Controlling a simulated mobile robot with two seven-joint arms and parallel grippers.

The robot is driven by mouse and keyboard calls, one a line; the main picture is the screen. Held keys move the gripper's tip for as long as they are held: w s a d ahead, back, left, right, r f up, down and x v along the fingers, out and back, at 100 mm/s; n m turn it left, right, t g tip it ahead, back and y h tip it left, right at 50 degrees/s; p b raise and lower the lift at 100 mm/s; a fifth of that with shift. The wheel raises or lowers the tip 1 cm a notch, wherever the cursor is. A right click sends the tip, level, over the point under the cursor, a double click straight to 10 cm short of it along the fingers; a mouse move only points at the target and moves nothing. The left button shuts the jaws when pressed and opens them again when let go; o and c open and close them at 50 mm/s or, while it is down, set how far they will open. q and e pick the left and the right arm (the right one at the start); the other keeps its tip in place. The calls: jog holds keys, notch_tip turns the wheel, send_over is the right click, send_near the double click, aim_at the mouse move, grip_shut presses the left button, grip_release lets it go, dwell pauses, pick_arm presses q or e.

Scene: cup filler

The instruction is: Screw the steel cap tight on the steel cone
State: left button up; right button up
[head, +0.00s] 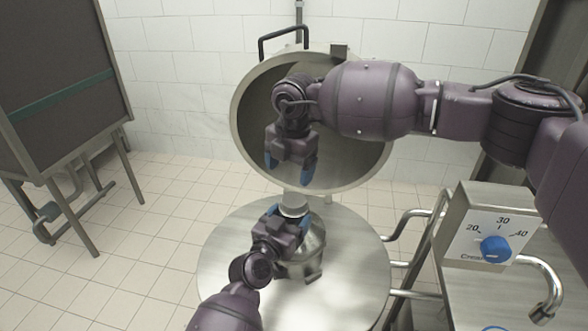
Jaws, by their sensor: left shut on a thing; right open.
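The steel cone (313,243) stands upright on a round steel table, partly hidden behind my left gripper. The pale steel cap (295,203) sits on its top; how tightly it is seated cannot be told. My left gripper (287,218) comes in from the lower left and is shut on the upper part of the cone, its blue fingertips just below the cap. My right gripper (290,172) is open and empty, pointing down a short way above the cap, with its blue fingers apart.
The round steel table (225,275) has bare room around the cone. Behind it stands a large round steel lid or vessel opening (372,165). A control box with a blue dial (495,248) and bent pipes are at right. A dark panel stand (62,80) is at left.

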aim_at(294, 199)
jog(key=n, duration=1.4)
jog(key=shift+s+d+f+h, duration=0.1)
jog(key=shift+s+d+h, duration=0.1)
jog(key=shift+h, duration=0.1)
jog(key=n, duration=0.6)
jog(key=shift+d+f+n+g, duration=0.1)
jog(key=shift+d+n+g, duration=0.05)
jog(key=shift+n+g, duration=0.2)
jog(key=n, duration=0.6)
jog(key=shift+d, duration=0.1)
jog(key=shift+f, duration=4)
jog(key=shift+c, duration=0.2)
